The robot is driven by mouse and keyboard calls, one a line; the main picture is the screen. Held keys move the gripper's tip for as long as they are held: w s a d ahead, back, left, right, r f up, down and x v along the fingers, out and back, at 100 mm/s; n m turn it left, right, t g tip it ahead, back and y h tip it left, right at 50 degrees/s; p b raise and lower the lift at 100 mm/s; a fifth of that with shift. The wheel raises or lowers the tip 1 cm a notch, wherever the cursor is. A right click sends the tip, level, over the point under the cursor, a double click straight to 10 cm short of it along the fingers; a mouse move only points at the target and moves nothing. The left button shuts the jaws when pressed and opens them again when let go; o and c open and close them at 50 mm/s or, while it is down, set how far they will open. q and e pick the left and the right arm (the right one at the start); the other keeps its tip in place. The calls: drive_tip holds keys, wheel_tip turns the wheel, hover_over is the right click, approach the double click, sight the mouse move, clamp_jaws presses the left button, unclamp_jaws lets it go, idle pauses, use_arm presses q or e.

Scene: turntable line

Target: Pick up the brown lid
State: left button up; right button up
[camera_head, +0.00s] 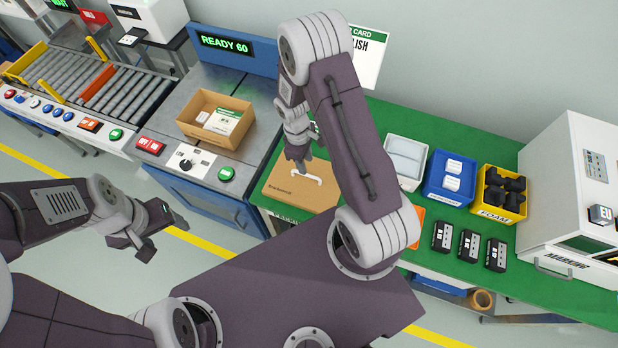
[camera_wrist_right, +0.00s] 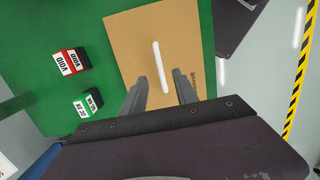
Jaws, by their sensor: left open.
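The brown lid (camera_head: 285,196) lies flat on the green table, partly hidden by my right arm in the head view. It has a white bar handle (camera_head: 311,177). The brown lid (camera_wrist_right: 127,38) and its handle (camera_wrist_right: 157,55) fill the middle of the right wrist view. My right gripper (camera_head: 298,162) is over the lid, pointing down at the handle. In the right wrist view its fingers (camera_wrist_right: 160,82) are apart, one on each side of the handle, not visibly pressing it. My left gripper (camera_head: 150,238) is open and empty, over the floor at the left.
An open cardboard box (camera_head: 233,107) with cards stands on the grey station at left. White (camera_head: 408,160), blue (camera_head: 449,182) and yellow (camera_head: 500,196) bins and black blocks (camera_head: 469,246) are to the right. VOID (camera_wrist_right: 69,62) and green-labelled (camera_wrist_right: 88,103) blocks lie beside the lid.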

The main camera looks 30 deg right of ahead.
sight(307, 175)
drive_tip(key=shift+w+a, duration=0.45)
drive_tip(key=shift+w, duration=0.1)
drive_tip(key=f, duration=0.2)
drive_tip(key=s+f, duration=0.1)
drive_tip(key=shift+d+f, duration=0.15)
drive_tip(key=shift+d, duration=0.2)
drive_tip(key=shift+d+f, duration=0.1)
drive_tip(key=shift+f, duration=0.1)
wheel_tip(307, 175, down, 5)
drive_tip(key=shift+r+p, duration=0.2)
drive_tip(key=shift+p, duration=0.1)
drive_tip(key=shift+s+d+f, duration=0.1)
drive_tip(key=shift+d+f, duration=0.05)
drive_tip(key=shift+f, duration=0.2)
clamp_jaws()
